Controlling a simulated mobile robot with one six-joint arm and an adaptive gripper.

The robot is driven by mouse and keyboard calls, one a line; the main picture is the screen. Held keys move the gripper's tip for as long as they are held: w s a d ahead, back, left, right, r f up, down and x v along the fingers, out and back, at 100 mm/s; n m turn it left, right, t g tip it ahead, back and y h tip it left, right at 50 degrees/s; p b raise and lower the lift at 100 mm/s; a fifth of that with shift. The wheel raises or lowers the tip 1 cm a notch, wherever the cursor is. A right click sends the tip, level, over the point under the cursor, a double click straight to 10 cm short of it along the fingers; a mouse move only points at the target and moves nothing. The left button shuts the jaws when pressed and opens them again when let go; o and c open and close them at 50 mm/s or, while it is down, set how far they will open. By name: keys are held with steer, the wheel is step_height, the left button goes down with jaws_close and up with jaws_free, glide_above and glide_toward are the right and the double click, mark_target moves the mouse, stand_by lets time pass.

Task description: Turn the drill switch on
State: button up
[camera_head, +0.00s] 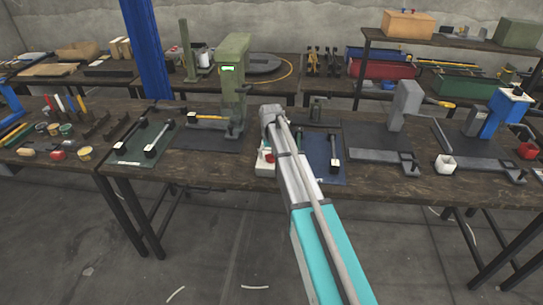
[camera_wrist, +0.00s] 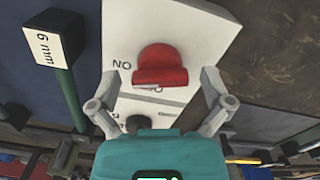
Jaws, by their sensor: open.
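The switch box (camera_wrist: 205,30) is a white panel, seen upside down in the wrist view. It carries a raised red switch part (camera_wrist: 162,68) with black "ON" lettering beside it. A dark round knob (camera_wrist: 138,122) shows lower down, partly hidden by my gripper body. My gripper (camera_wrist: 160,80) is open and empty, its fingers to the left and right of the red part, with gaps on both sides. In the head view the switch box (camera_head: 265,168) stands on the bench, partly hidden by my arm. The green drill press (camera_head: 234,85) with a lit green display stands left of it.
A block marked "6 mm" (camera_wrist: 42,47) on a bar lies beside the box in the wrist view. A blue mat (camera_head: 325,172) with tools lies right of my arm. A grey press (camera_head: 405,105) and a blue press (camera_head: 500,112) stand farther right on the bench.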

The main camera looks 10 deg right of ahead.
steer(key=shift+n, duration=0.4)
